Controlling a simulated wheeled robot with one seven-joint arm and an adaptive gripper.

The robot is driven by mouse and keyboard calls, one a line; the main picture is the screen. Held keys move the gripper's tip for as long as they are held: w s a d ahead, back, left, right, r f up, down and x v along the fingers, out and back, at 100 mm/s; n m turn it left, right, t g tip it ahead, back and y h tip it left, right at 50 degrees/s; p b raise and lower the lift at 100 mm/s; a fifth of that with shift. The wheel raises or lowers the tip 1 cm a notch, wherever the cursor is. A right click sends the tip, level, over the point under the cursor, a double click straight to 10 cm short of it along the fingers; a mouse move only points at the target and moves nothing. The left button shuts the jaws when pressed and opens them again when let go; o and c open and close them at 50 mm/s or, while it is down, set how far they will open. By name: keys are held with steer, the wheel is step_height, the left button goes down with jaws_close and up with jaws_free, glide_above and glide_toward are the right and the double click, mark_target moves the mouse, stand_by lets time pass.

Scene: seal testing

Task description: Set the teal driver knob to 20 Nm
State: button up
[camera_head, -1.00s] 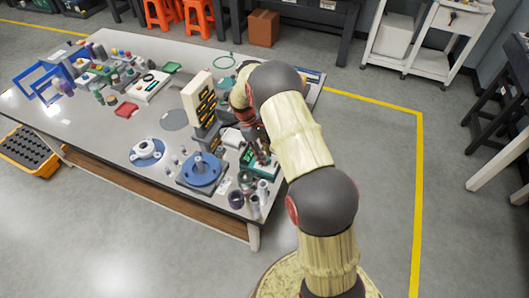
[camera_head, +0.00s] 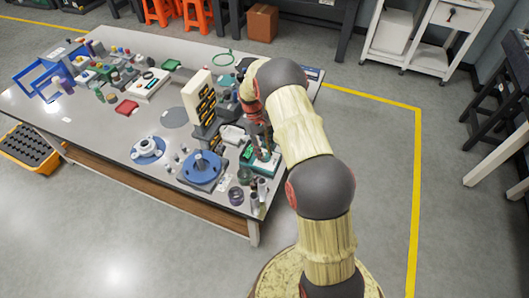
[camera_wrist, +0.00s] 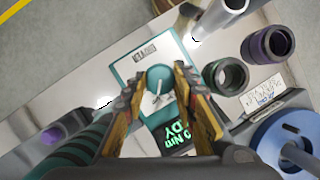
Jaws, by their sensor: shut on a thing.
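The teal driver unit (camera_wrist: 130,68) has a pale top plate with a dark label. Its round teal knob (camera_wrist: 159,76) carries a white pointer mark and sits between my fingertips. My gripper (camera_wrist: 160,92) is shut on the knob, one finger on each side. A dark display (camera_wrist: 188,135) below the knob shows green text, upside down, partly readable as "0 Nm" and "DY"; the rest is hidden by my gripper. In the head view the driver unit (camera_head: 261,168) stands near the table's right front corner, with my gripper (camera_head: 264,153) over it.
Dark ring-shaped cups (camera_wrist: 225,75) and a metal cylinder (camera_wrist: 229,8) stand close beside the unit. A blue round fixture (camera_head: 202,168) is to its left. A tall beige panel (camera_head: 197,103) stands behind. Free floor lies right of the table (camera_head: 95,150).

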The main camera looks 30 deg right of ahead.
steer(key=o, duration=1.2)
steer(key=shift+c, duration=0.2)
steer(key=v, duration=1.2)
steer(key=shift+a, duration=0.1)
